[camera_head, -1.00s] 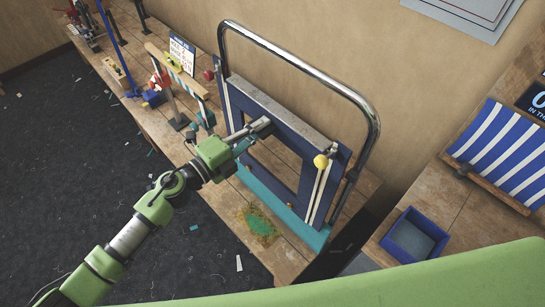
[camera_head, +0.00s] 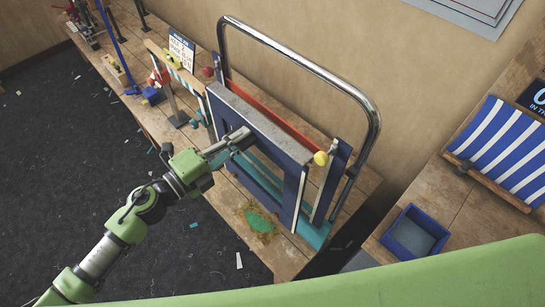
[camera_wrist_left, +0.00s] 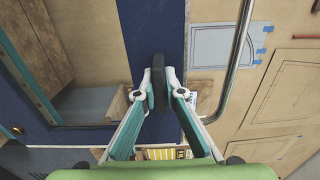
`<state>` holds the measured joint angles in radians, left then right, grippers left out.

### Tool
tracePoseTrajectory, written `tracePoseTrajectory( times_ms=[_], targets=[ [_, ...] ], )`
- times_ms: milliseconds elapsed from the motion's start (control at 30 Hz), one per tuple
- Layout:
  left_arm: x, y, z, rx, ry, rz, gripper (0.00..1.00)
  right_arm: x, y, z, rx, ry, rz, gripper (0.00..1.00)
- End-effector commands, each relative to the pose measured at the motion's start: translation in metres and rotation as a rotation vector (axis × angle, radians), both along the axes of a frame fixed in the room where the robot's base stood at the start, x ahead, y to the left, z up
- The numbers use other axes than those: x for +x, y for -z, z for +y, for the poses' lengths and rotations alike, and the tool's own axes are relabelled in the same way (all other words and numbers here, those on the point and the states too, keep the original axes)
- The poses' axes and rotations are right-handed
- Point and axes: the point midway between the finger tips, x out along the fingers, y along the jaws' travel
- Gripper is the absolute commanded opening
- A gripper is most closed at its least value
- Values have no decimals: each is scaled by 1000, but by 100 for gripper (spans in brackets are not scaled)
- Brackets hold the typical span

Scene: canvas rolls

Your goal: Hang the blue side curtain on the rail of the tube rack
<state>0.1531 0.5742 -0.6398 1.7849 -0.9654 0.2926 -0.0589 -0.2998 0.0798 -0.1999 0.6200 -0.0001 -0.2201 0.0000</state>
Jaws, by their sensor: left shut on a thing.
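The blue side curtain (camera_head: 291,190) is a flat blue panel with a large window opening and a grey top edge. It hangs upright in front of the tube rack (camera_head: 372,110), a chrome hoop on a teal base. A red rail (camera_head: 272,114) shows behind the curtain's top edge, with a gap between them. My left gripper (camera_head: 240,138) is shut on the curtain beside its window. In the left wrist view the fingers (camera_wrist_left: 160,85) close over the blue panel (camera_wrist_left: 152,32); the exact grip is hard to see. My right gripper is not in view.
A yellow knob (camera_head: 321,158) and a blue upright (camera_head: 330,185) stand at the rack's right end. A green patch (camera_head: 262,222) lies on the bench before it. A blue tray (camera_head: 415,232) and striped cloth (camera_head: 505,150) are at right. Tools stand at left.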

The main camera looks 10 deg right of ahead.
Motion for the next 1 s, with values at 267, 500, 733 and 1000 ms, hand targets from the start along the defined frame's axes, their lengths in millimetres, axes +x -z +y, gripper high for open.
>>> tracePoseTrajectory(
  times_ms=[267, 500, 733, 1000],
  targets=[
    [-17, 1, 23, -1, -1, 0, 0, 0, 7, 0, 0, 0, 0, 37],
    [-31, 1, 42, -1, 0, -1, 0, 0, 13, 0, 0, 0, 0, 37],
    [-38, -1, 52, -2, 0, -2, 0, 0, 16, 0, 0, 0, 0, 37],
    [-38, -2, 53, -2, 0, -3, 0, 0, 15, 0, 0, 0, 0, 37]
  ],
)
